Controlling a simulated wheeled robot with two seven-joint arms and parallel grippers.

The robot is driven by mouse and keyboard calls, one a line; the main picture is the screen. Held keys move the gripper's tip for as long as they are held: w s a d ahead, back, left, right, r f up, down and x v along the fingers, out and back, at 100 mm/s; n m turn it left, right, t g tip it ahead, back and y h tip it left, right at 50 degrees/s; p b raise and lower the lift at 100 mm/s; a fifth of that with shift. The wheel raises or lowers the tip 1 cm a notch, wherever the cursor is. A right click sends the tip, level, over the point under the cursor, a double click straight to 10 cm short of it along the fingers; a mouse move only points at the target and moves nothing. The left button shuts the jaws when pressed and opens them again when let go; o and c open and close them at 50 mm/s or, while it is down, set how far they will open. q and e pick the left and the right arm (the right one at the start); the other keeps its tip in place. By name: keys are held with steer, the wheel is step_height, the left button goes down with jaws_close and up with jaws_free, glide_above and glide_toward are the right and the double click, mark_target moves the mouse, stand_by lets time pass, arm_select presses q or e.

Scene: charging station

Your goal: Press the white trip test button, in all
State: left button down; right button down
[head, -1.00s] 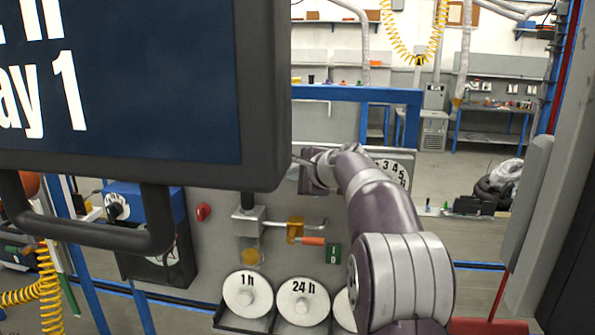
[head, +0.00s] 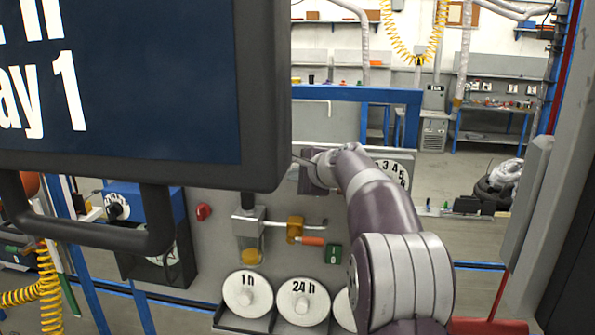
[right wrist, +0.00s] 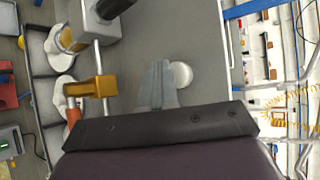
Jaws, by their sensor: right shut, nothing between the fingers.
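A white round button (right wrist: 182,75) shows on the grey panel (right wrist: 208,40) in the right wrist view. I can read no label on it. My right gripper (right wrist: 160,68) is shut and empty, with its fingertips over the panel just left of the button in that view. I cannot tell whether the tips touch the panel or the button. In the head view my right gripper (head: 299,161) is beside the lower right corner of the big dark screen (head: 120,80), and the button is hidden. My left gripper is not in view.
A numbered dial (head: 393,172) is right of the gripper, partly behind my arm.

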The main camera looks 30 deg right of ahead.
steer(key=shift+w+d, duration=0.1)
steer(key=shift+w+d, duration=0.2)
steer(key=shift+w, duration=0.05)
steer(key=shift+w+d+p, duration=0.25)
steer(key=shift+d+p, duration=0.05)
steer(key=shift+p, duration=0.2)
stand_by(0.6)
steer(key=shift+s+a+b, duration=0.55)
steer(key=shift+s+a, duration=0.05)
